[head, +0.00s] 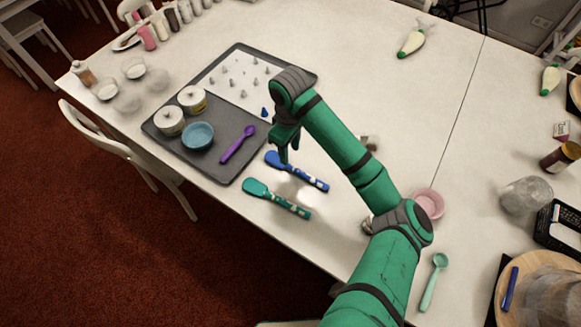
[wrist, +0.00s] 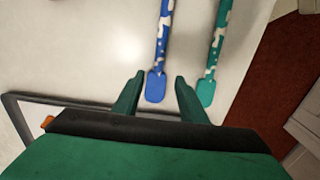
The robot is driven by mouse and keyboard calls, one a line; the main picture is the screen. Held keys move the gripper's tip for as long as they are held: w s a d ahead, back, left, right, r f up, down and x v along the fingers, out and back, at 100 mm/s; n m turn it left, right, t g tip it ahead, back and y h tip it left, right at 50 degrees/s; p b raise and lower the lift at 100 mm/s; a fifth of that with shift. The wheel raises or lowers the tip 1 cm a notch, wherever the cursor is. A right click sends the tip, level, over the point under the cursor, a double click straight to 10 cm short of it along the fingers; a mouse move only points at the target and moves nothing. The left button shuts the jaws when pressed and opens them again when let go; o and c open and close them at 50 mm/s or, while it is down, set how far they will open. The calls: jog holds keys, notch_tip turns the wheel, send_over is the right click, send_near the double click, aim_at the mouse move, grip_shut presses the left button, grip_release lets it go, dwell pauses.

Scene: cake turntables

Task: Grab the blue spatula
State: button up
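The blue spatula (head: 297,171) lies flat on the white table, with a blue head and a handle patterned blue and white. In the wrist view the blue spatula (wrist: 157,84) has its head between and just beyond my fingertips, its handle running up and away. My gripper (head: 289,151) is above the table close to the spatula's head end. In the wrist view my gripper (wrist: 157,80) has its two fingers apart with nothing held. I cannot tell the exact height above the spatula.
A teal spatula (head: 276,198) lies close beside the blue one, nearer the table's front edge. A grey tray (head: 222,168) to the left carries a purple spoon (head: 238,144), a blue bowl (head: 198,136) and white jars. A pink bowl (head: 429,203) stands to the right.

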aim_at(292, 166)
jog(key=f, duration=0.8)
jog(key=shift+d+f, duration=0.3)
jog(key=shift+f, duration=0.05)
jog(key=shift+c, duration=0.4)
grip_shut()
